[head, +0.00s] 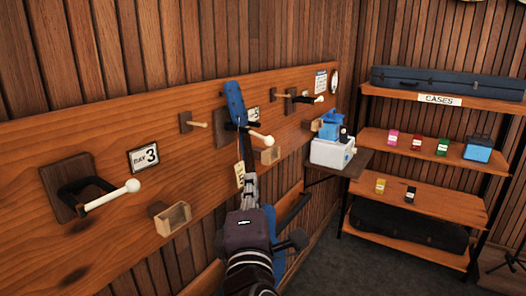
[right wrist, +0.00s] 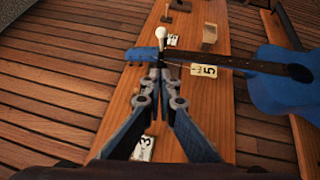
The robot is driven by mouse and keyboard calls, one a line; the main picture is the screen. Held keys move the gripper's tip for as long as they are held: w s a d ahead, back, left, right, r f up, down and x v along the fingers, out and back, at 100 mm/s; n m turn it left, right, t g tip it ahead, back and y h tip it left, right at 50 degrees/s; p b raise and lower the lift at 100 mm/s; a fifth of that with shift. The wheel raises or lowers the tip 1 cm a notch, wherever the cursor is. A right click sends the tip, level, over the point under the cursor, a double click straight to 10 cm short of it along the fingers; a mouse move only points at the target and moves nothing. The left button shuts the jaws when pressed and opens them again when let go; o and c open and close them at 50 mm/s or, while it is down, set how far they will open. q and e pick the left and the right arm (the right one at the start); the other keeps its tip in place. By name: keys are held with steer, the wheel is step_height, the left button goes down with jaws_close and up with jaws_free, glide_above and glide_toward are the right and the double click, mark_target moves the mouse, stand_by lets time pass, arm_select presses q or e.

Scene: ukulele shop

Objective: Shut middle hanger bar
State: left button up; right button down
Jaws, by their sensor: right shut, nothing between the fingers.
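The middle hanger (head: 222,127) is a dark wall mount at the bay 5 sign. Its pale bar ends in a white ball (head: 267,141), which also shows in the right wrist view (right wrist: 163,32). A blue ukulele hangs there by its blue headstock (head: 234,103); its blue body (right wrist: 285,85) shows at right in the right wrist view. My right gripper (head: 247,165) is shut and empty, with its fingertips just below and close to the hanger. I cannot tell whether they touch the bar. The headstock and gripper partly hide the bar, so its exact position is unclear. My left gripper is not in view.
The bay 3 hanger (head: 68,190) is at left, and another hanger (head: 305,98) is farther along the board. Small wooden boxes (head: 172,217) and pegs stick out from the board. A side table (head: 345,165) and case shelves (head: 425,205) stand at right.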

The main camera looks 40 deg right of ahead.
steer(key=p, duration=0.2)
glide_toward(263, 139)
steer(key=w+d, duration=0.1)
steer(key=w, duration=0.3)
steer(key=shift+s+d+r, duration=0.15)
steer(key=shift+d+r, duration=0.1)
steer(key=shift+d, duration=0.4)
steer(key=shift+f, duration=0.1)
